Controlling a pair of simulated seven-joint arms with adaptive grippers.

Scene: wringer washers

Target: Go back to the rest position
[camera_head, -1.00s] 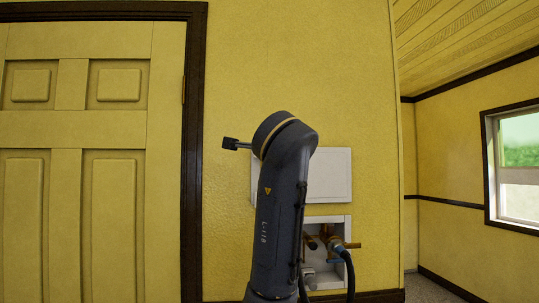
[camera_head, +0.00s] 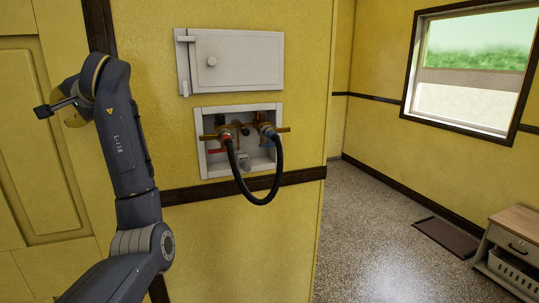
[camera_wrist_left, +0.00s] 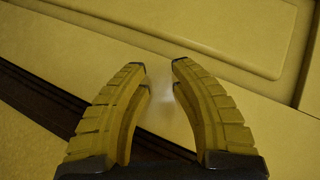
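My left arm (camera_head: 125,145) rises from the bottom left in the head view, in front of the door. Its wrist is bent over toward the door, so its gripper is mostly hidden there. In the left wrist view my left gripper (camera_wrist_left: 161,72) shows two yellow, ribbed fingers curving toward each other with a gap between the tips. Nothing is held between them. Behind the fingers are the yellow door panel and a dark trim strip. My right gripper is in neither view.
A white wall box (camera_head: 199,150) holds brass valves and a looped black hose (camera_head: 262,199). A white hatch (camera_head: 238,62) is above it. The yellow door (camera_head: 45,190) is close to my left arm. Speckled floor (camera_head: 365,235) is open at the right, near a wooden cabinet (camera_head: 513,243).

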